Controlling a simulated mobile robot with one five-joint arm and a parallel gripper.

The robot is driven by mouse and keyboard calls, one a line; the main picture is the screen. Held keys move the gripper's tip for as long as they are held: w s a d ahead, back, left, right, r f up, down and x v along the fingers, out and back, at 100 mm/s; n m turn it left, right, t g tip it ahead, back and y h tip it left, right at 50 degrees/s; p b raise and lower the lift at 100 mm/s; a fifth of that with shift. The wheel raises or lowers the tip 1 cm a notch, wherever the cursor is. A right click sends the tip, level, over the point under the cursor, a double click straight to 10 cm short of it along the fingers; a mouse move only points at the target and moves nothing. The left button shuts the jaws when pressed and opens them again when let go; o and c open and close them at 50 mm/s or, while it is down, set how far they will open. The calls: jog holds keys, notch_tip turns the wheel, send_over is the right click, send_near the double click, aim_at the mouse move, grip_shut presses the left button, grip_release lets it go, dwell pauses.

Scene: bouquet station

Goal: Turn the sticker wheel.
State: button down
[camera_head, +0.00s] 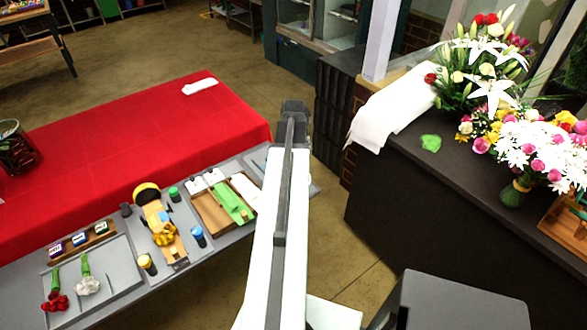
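A wooden stand with a round yellow-rimmed part (146,188) and an orange-yellow lower part stands on the grey work table (110,300), left of centre. It is the most wheel-like thing in view, but at this size I cannot tell for sure that it is the sticker wheel. My arm reaches forward up the middle of the picture. My gripper (293,106) is at its far end, to the right of the stand and well apart from it, beyond the work table's right end. Its fingers are hidden by the arm, so their opening does not show.
Several small coloured jars, including a blue one (198,236), stand around the stand. A wooden tray (208,218) with a green item lies to its right. Red and white flowers lie at front left. A dark counter (400,210) with bouquets (520,150) is at right.

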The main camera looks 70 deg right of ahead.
jog(key=shift+s, duration=0.2)
dwell(0.3)
jog(key=c, duration=1.4)
grip_release()
jog(key=shift+r, duration=0.1)
notch_tip(320, 180, up, 8)
jog(key=p, duration=0.8)
jog(key=shift+w, duration=0.1)
